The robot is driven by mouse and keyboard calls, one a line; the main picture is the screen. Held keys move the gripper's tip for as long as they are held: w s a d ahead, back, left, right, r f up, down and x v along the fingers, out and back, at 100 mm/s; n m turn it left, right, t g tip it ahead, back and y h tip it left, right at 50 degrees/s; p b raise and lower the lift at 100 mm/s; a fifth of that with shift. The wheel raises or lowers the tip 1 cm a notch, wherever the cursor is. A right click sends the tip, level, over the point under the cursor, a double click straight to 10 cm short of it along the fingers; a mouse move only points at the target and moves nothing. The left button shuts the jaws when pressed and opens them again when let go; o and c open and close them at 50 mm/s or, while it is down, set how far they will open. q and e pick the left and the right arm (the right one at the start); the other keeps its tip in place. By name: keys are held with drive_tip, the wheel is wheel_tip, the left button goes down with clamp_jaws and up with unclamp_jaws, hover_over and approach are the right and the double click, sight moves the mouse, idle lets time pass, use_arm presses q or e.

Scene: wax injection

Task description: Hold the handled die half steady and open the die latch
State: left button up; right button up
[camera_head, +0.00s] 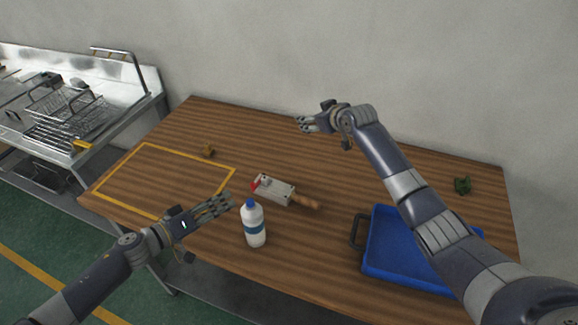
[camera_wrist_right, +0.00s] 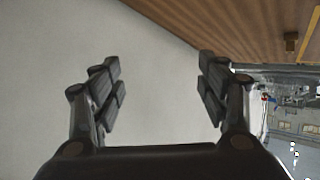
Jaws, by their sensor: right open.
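The die (camera_head: 272,189) is a pale grey block lying on the wooden table, with a red latch (camera_head: 256,184) at its left end and a brown wooden handle (camera_head: 308,202) at its right end. My left gripper (camera_head: 226,203) is left of the die and the bottle, apart from both; its finger gap is hard to judge. My right gripper (camera_head: 303,123) is raised over the back of the table, well away from the die. In the right wrist view its fingers (camera_wrist_right: 160,90) are apart with nothing between them.
A white bottle with a blue cap (camera_head: 254,226) stands just in front of the die. A blue tray (camera_head: 373,262) lies at the right. A small green object (camera_head: 462,185) and a small yellow-brown one (camera_head: 208,151) lie on the table (camera_head: 330,170).

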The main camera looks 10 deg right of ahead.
drive_tip(key=d+r+g+h, duration=0.1)
drive_tip(key=d+r+g, duration=0.2)
drive_tip(key=d+r, duration=0.15)
drive_tip(key=n+g, duration=0.5)
drive_tip(key=g, duration=0.4)
hover_over(289, 192)
wheel_tip(289, 192, down, 8)
drive_tip(key=shift+h, duration=0.4)
wheel_tip(289, 192, down, 11)
drive_tip(key=shift+c, duration=0.3)
